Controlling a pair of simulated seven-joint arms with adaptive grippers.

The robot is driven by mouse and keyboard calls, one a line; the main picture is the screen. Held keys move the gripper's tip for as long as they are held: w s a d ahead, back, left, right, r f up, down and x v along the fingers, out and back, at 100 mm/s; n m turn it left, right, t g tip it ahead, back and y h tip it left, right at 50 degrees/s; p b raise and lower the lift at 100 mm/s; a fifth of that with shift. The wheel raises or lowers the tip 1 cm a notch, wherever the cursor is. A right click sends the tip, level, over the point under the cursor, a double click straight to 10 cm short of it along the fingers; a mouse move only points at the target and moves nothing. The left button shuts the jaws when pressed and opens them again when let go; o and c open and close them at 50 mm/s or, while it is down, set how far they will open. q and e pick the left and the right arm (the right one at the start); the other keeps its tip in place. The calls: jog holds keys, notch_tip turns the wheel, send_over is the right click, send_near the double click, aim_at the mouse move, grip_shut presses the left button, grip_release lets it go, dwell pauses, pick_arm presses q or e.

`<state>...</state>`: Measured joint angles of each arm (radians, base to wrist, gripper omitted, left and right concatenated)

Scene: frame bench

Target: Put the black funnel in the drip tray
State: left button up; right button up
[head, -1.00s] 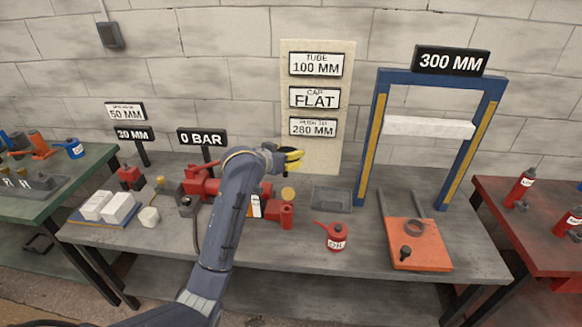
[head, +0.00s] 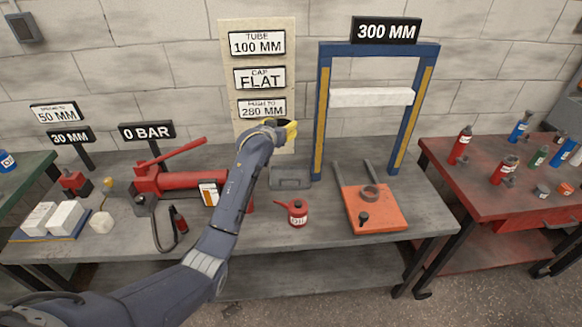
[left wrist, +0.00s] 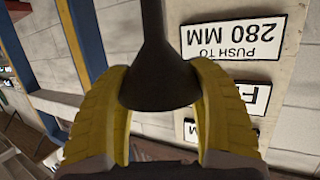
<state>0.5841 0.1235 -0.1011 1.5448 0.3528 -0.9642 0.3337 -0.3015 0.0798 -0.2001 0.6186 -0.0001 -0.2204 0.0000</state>
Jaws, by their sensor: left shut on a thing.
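The black funnel (left wrist: 160,75) is between the yellow fingers of my left gripper (left wrist: 160,125) in the left wrist view, with its narrow stem toward the top of the picture. My left gripper is shut on it. The grey drip tray (head: 291,184) lies on the bench, just below the gripper in the picture. I cannot tell how high above it the gripper is. My right gripper is not in view.
A red oil can (head: 297,214) stands in front of the tray. A blue press frame (head: 323,110) and an orange plate (head: 377,213) are to the right. A red pump (head: 170,181) is left of my arm.

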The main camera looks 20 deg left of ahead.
pick_arm(q)
notch_tip(320, 180, down, 18)
jog(key=shift+c, duration=0.2)
dwell(0.4)
jog(key=shift+f, duration=0.4)
jog(key=shift+f, duration=0.2)
jog(key=o, duration=1.4)
jog(key=shift+r, duration=0.1)
jog(key=r+v, duration=0.1)
jog(key=v, duration=1.1)
